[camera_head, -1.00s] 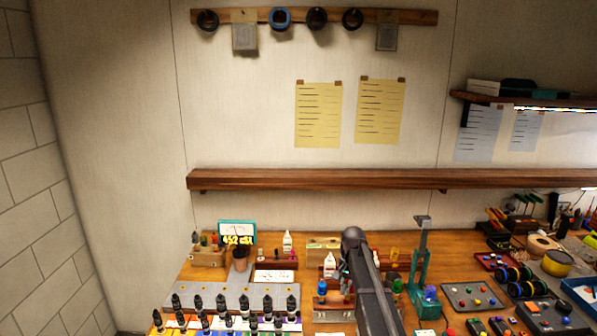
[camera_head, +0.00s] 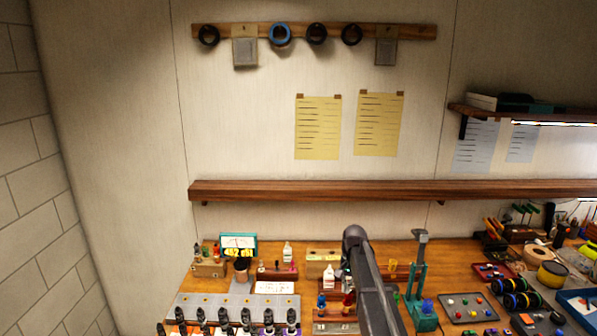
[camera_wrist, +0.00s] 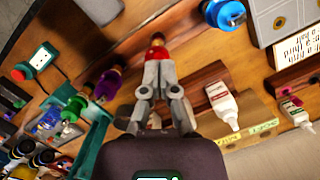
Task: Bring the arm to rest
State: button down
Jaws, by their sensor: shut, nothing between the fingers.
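My gripper (camera_wrist: 157,100) shows in the wrist view with its grey fingers together and nothing held between them. A small red-capped bottle (camera_wrist: 157,52) stands on the bench just past the fingertips; I cannot tell whether they touch it. In the head view my dark arm (camera_head: 365,275) reaches over the bench, and it hides the gripper there.
A workbench (camera_head: 455,262) carries a green stand (camera_head: 421,285), a row of dark-capped bottles (camera_head: 235,320), a meter (camera_head: 238,246) and trays of small parts (camera_head: 466,308). A wooden shelf (camera_head: 320,190) runs along the wall behind. White bottles (camera_wrist: 222,104) stand close beside my gripper.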

jog(key=s+f+n+t+b, duration=0.1)
jog(key=s+f+n+b, duration=0.1)
jog(key=s, duration=1.2)
jog(key=s+d+f+n+h+b, duration=0.1)
jog(key=s+f+n+b, duration=0.2)
jog(key=s, duration=1)
jog(key=shift+s+f+n+t+b, duration=0.3)
jog(key=shift+s+f+n+t, duration=0.1)
jog(key=shift+f+n, duration=0.1)
